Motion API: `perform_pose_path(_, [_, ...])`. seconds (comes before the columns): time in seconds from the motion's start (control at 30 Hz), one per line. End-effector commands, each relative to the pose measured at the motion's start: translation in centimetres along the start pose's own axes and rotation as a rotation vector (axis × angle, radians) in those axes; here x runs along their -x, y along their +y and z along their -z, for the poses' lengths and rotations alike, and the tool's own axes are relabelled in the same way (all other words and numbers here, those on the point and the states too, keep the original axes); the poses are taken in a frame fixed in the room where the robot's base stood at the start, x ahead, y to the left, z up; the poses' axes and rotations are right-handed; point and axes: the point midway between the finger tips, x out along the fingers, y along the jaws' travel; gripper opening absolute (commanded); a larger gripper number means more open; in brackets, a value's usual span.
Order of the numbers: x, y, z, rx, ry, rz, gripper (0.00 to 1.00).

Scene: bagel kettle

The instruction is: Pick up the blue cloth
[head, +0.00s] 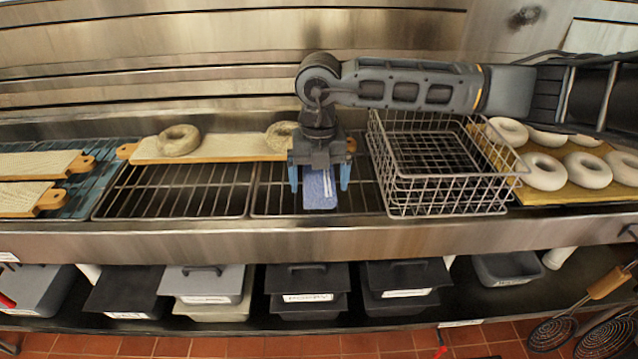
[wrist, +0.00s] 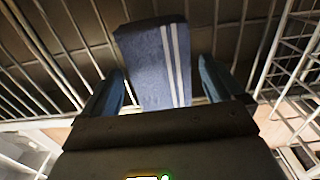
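The blue cloth (head: 320,190) is a narrow folded strip with white stripes near one side. It appears to lie on the wire rack, under my gripper (head: 319,186). In the wrist view the cloth (wrist: 152,65) sits between the two blue fingers of my gripper (wrist: 161,80) and reaches beyond their tips. The fingers are spread, one on each side, with small gaps between them and the cloth. My gripper is open and points down. The near end of the cloth is hidden behind the gripper body in the wrist view.
A wire basket (head: 440,190) stands close on the right. A wooden board (head: 220,148) with bagels lies behind and to the left. More bagels (head: 545,172) rest on a tray at far right. The wire rack (head: 180,190) left of the cloth is bare.

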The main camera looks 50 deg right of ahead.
Motion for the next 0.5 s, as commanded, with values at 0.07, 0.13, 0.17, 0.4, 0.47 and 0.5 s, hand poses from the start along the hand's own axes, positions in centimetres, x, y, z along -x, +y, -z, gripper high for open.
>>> perform_pose_path(0.07, [0.02,0.00,-0.01,0.000,0.000,0.000,0.86])
perform_pose_path(0.13, [0.03,0.00,0.00,0.000,0.000,0.000,0.80])
perform_pose_path(0.17, [0.03,0.00,0.00,0.000,0.000,0.000,0.77])
perform_pose_path(0.4, [0.05,0.01,-0.01,0.000,0.000,0.000,0.54])
perform_pose_path(0.47, [0.05,0.01,-0.01,0.000,0.000,0.000,0.48])
perform_pose_path(0.5, [0.05,0.01,-0.01,0.000,0.000,0.000,0.44])
